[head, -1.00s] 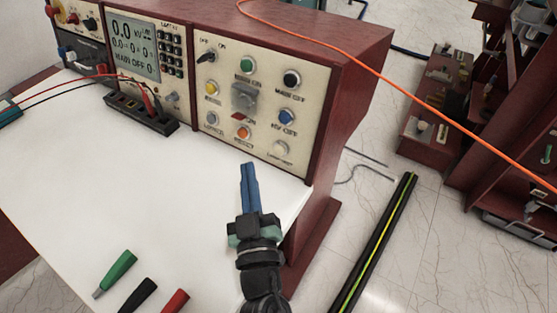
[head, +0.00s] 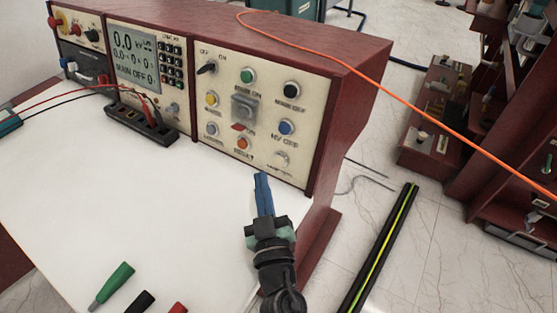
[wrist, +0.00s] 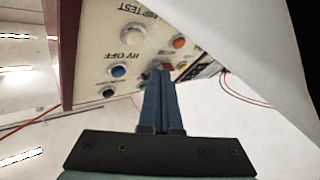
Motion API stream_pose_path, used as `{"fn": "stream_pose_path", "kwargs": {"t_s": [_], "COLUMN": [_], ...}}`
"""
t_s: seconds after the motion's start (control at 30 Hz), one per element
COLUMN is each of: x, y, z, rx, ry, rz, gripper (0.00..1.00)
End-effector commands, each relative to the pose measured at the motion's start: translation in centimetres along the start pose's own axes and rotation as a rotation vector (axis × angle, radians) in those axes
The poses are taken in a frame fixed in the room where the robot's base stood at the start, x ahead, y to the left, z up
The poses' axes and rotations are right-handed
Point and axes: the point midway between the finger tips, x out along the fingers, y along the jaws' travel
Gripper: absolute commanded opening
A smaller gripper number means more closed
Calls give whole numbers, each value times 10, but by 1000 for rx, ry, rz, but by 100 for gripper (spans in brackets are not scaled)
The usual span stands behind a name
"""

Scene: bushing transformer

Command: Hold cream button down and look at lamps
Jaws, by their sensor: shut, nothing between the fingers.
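The cream button (head: 281,159) is at the lower right of the cream control panel (head: 310,130). It shows clear of my fingers in the wrist view (wrist: 133,34), near a label ending in "TEST". My gripper (head: 262,176) is shut and empty, its blue fingers pointing at the panel from below and left of the button. In the wrist view the fingertips (wrist: 160,73) are apart from the button. The panel also carries a green (head: 247,76), yellow (head: 211,99), blue (head: 286,127) and orange (head: 243,143) round piece; I cannot tell which are lamps or lit.
A meter with a display (head: 133,57) stands left of the panel, with a black terminal block (head: 142,124) and leads before it. Green (head: 113,284), black and red plugs lie on the white tabletop (head: 130,210). An orange cable (head: 400,92) crosses the right side.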

Motion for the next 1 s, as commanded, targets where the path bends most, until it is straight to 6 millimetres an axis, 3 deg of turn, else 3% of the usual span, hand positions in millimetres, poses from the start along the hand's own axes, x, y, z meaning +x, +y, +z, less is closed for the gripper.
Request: {"fn": "stream_pose_path", "kwargs": {"t_s": [0.33, 1.0], "x": [24, 26], "y": [17, 18], "z": [17, 19], "rx": [0, 1], "ry": [0, 0], "rz": [0, -1], "gripper": [0, 0]}}
